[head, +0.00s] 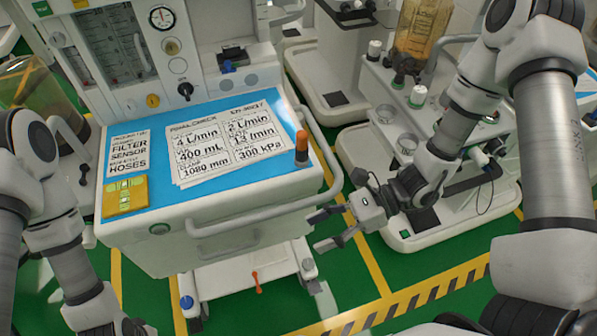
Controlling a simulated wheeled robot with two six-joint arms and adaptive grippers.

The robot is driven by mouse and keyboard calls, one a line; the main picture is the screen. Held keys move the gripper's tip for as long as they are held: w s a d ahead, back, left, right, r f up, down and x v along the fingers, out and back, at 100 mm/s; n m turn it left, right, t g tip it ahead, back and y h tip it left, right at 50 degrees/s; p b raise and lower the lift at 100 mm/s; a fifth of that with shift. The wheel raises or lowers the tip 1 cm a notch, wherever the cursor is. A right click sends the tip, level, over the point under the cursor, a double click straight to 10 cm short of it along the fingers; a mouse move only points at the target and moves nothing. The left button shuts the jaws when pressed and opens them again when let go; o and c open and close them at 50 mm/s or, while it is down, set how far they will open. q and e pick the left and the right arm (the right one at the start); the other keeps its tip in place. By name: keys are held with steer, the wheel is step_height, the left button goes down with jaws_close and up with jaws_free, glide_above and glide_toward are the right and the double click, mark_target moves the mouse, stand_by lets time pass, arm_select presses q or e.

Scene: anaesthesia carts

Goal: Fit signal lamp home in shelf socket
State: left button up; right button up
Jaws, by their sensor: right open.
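The signal lamp (301,148), with an orange top and a dark base, stands upright near the right edge of the blue-topped shelf (215,110) of the anaesthesia cart. I see no separate socket; the lamp's foot is too small to tell whether it sits in one. My right gripper (320,230) is open and empty. It is in front of the cart's right front corner, below the lamp in the picture and apart from it, with its fingers pointing left. My left arm comes in at the left edge; its gripper is out of view.
Printed sheets (225,145) and a yellow plate (125,197) lie on the shelf. A white handle (235,222) runs along its front, and a rail curves around its right side. A second cart (455,215) stands to the right. Green floor with yellow lines lies between.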

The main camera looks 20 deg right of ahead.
mark_target(300, 146)
steer(key=w+d+m+t+b, duration=0.1)
steer(key=w+t, duration=0.1)
steer(key=w, duration=0.1)
steer(key=w+d+m+t+y+b, duration=0.1)
steer(key=w, duration=0.2)
steer(key=w+d+m+t+b, duration=0.1)
steer(key=w+t, duration=0.1)
steer(key=w, duration=0.1)
steer(key=shift+d+r+t, duration=0.1)
steer(key=shift+d+t, duration=0.1)
steer(key=shift+t, duration=0.1)
steer(key=w+r+t+b, duration=0.1)
steer(key=w, duration=0.1)
steer(key=w+d+r+t+b, duration=0.1)
steer(key=r+b, duration=0.1)
steer(key=w+d+r+t+b, duration=0.1)
steer(key=w, duration=0.1)
steer(key=shift+w+r+m+t+y+b, duration=0.2)
steer(key=shift+w+m+t+y+b, duration=0.1)
steer(key=shift+m+t+b, duration=0.1)
steer(key=x, duration=0.5)
steer(key=shift+w+a+r, duration=0.15)
steer(key=shift+a+r, duration=0.05)
steer(key=shift+r, duration=0.2)
steer(key=shift+d, duration=0.15)
steer(key=shift+c, duration=0.7)
arm_select(q)
step_height(300, 146, down, 11)
arm_select(e)
jaws_close()
